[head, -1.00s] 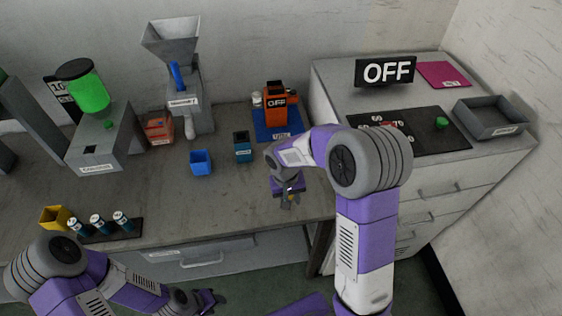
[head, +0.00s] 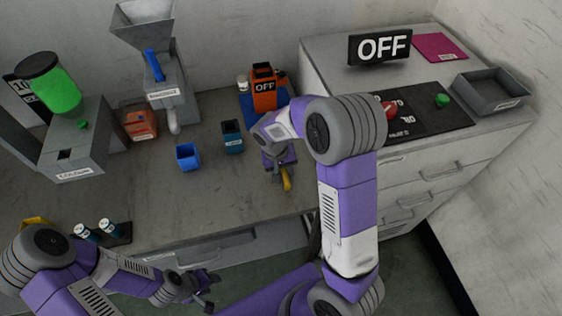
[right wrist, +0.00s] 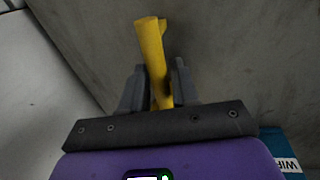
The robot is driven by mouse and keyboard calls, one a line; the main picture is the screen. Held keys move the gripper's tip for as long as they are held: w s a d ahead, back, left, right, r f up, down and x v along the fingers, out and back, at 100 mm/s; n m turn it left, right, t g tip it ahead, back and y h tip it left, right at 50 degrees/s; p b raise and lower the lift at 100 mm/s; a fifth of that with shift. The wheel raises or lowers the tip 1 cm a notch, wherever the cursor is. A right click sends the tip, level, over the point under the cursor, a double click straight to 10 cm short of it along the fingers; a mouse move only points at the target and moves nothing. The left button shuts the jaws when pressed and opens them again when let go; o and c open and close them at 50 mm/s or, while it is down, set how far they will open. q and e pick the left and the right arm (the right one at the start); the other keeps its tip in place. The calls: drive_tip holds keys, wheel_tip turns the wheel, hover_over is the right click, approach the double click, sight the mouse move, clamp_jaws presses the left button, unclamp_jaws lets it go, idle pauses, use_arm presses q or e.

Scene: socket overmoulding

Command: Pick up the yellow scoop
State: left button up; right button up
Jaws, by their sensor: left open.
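The yellow scoop (head: 287,180) shows at the fingers of my right gripper (head: 280,165), near the front of the grey bench in the head view. In the right wrist view the scoop (right wrist: 152,55) runs between the two dark fingers of the right gripper (right wrist: 158,88) and sticks out beyond them. The fingers look closed on it from both sides. The part deepest between the fingers is partly hidden. My left gripper (head: 208,290) is open and empty, low in front of the bench, far from the scoop.
A blue cup (head: 188,157) and a teal container (head: 231,137) stand left of my right gripper. A hopper machine (head: 165,85) and the colour dispenser (head: 75,145) stand at left. Drawers (head: 435,175) are at right.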

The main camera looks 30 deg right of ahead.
drive_tip(key=shift+d+f, duration=0.1)
drive_tip(key=shift+f, duration=0.2)
clamp_jaws()
drive_tip(key=shift+r, duration=0.15)
